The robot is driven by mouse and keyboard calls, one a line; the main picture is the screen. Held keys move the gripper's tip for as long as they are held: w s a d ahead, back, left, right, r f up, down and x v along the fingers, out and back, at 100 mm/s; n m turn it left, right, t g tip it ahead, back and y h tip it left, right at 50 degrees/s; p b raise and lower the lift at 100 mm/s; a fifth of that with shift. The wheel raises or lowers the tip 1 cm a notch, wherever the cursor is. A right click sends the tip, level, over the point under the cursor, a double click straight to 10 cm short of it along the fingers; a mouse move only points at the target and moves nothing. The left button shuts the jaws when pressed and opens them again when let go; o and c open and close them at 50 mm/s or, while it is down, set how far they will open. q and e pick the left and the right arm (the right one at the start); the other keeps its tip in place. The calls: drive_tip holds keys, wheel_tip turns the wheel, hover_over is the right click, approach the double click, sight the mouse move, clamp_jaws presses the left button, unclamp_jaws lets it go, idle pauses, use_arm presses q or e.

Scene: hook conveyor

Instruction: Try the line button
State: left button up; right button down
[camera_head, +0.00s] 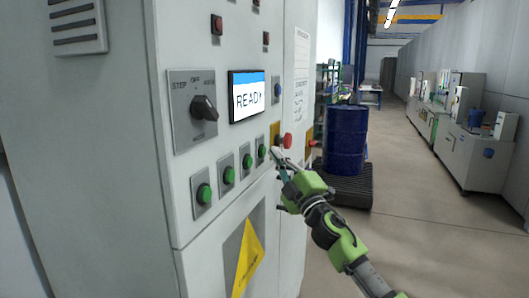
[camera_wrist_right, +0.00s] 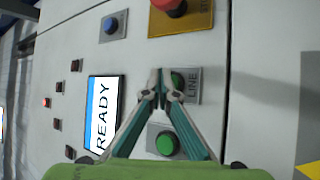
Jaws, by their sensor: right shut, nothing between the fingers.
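The control cabinet front carries a row of several green buttons under the screen (camera_head: 246,96), which reads READY. The rightmost green button (camera_head: 262,151) sits closest to my right gripper (camera_head: 275,153). In the right wrist view this button (camera_wrist_right: 178,79) sits on a grey plate whose lettering seems to read LINE. My right gripper (camera_wrist_right: 164,88) is shut and empty, its fingertips in front of that button and partly covering it. I cannot tell whether they touch it. Another green button (camera_wrist_right: 166,143) shows beside the fingers. My left gripper is not in view.
A red mushroom button (camera_head: 286,140) on a yellow plate is just right of my fingertips. A black rotary selector (camera_head: 204,108) is at the left of the screen. A blue barrel (camera_head: 345,140) stands on a dark pallet behind. The aisle floor at right is clear.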

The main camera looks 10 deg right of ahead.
drive_tip(key=s+d, duration=0.1)
drive_tip(key=d, duration=0.1)
drive_tip(key=s+d+p, duration=0.1)
drive_tip(key=s+d, duration=0.1)
drive_tip(key=shift+d, duration=0.1)
drive_tip(key=shift+w, duration=0.1)
idle(0.6)
